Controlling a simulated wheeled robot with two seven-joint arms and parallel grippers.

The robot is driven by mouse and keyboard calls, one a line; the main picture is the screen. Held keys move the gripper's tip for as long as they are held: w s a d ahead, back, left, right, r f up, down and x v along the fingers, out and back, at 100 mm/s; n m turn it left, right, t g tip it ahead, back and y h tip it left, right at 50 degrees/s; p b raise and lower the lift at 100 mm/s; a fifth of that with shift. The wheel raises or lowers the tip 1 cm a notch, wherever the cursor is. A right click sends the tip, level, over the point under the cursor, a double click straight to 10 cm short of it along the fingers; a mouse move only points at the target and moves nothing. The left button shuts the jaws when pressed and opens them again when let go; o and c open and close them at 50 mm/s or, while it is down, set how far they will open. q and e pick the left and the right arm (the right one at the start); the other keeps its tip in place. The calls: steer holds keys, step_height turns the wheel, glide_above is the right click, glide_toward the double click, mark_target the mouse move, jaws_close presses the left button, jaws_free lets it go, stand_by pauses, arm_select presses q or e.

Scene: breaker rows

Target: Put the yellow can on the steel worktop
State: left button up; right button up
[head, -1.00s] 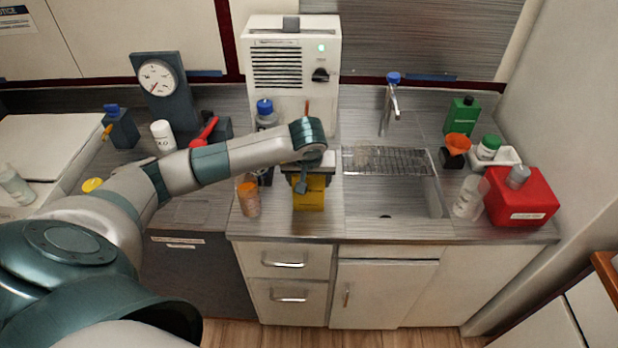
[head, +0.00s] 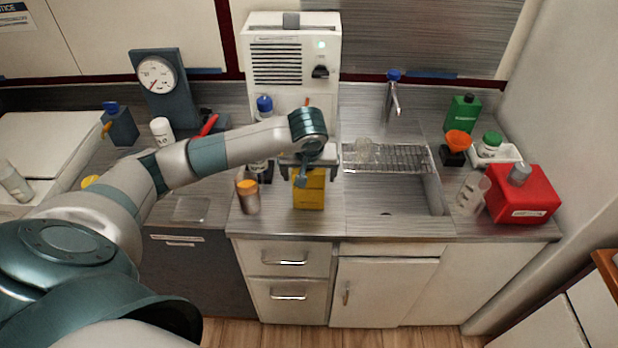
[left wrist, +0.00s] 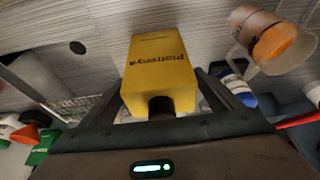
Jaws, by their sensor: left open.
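The yellow can (head: 309,190), a boxy tin with dark lettering, stands on the steel worktop (head: 285,226) near its front edge, left of the sink. My left gripper (head: 306,170) is over the can's top and is open. In the left wrist view the can (left wrist: 158,65) lies between the spread fingers of the gripper (left wrist: 162,95), its dark cap toward the palm. Gaps show beside the can, so the fingers do not appear clamped on it. The can's upper part is hidden by the gripper in the head view. My right gripper is not in view.
The sink (head: 400,198) and drying rack (head: 400,157) are to the right, then a red container (head: 522,195). A white machine (head: 291,60) stands behind.

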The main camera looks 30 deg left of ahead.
mark_target(309, 174)
arm_select(q)
steer(key=b+v, duration=0.3)
steer(key=v, duration=0.5)
steer(key=shift+d+r, duration=0.1)
steer(key=shift+r, duration=0.05)
steer(key=shift+v, duration=0.9)
steer(key=shift+d, duration=0.1)
